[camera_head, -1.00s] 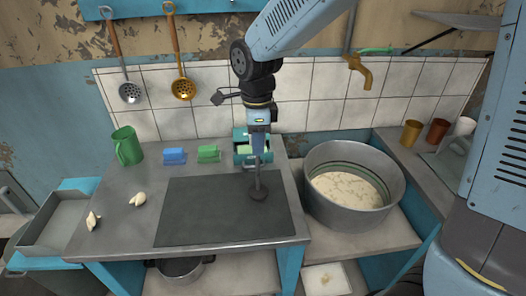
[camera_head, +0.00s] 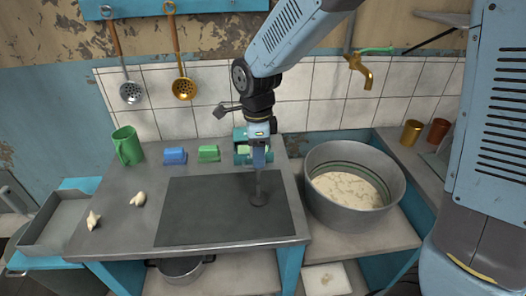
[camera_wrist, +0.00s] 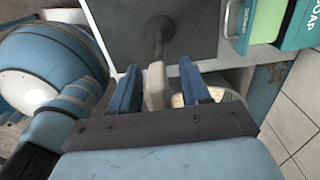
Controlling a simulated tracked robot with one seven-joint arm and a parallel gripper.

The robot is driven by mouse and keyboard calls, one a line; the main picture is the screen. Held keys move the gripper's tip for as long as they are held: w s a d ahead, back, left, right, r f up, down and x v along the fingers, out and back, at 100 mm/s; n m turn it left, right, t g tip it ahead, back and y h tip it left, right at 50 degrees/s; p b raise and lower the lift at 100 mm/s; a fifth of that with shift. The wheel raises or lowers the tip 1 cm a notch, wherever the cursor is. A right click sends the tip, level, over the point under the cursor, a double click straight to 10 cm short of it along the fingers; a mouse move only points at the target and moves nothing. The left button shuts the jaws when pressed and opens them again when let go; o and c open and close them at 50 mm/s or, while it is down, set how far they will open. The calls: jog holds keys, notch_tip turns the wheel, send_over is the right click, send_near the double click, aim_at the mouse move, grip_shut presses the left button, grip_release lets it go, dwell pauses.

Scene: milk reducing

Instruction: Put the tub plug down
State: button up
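The tub plug, a dark round disc on a thin upright stem (camera_head: 258,200), stands on the dark mat (camera_head: 195,215) on the counter. The wrist view shows its disc (camera_wrist: 159,22) at the top and its pale handle between my fingers. My gripper (camera_head: 260,160) is above the plug, pointing down. In the wrist view, the blue fingers of my gripper (camera_wrist: 158,67) are apart on either side of the handle, with a clear gap on the right side. Contact on the left side is hard to tell.
A large metal tub (camera_head: 315,212) with pale liquid stands right of the counter. Pale pieces (camera_head: 138,199) lie left. The mat's left side is clear.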

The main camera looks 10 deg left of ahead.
notch_tip(320, 180, up, 12)
jog(key=shift+r, duration=0.1)
dwell(0.6)
jog(key=shift+d, duration=0.1)
jog(key=s+d+r+n+t, duration=0.1)
jog(key=d+r+n, duration=0.2)
jog(key=d, duration=0.6)
jog(key=s+d+r+n+t, duration=0.1)
jog(key=d+r+n, duration=0.25)
jog(key=d, duration=0.45)
jog(key=s+d+n+t, duration=0.1)
jog(key=s+d+n, duration=0.3)
jog(key=d, duration=0.3)
jog(key=s+d+n+t, duration=0.2)
jog(key=s+d+n, duration=0.2)
jog(key=d, duration=0.4)
jog(key=shift+s+f+n+t, duration=0.25)
jog(key=shift+s+n+t, duration=0.1)
jog(key=shift+s, duration=0.1)
jog(key=shift+a, duration=0.1)
jog(key=shift+s, duration=0.15)
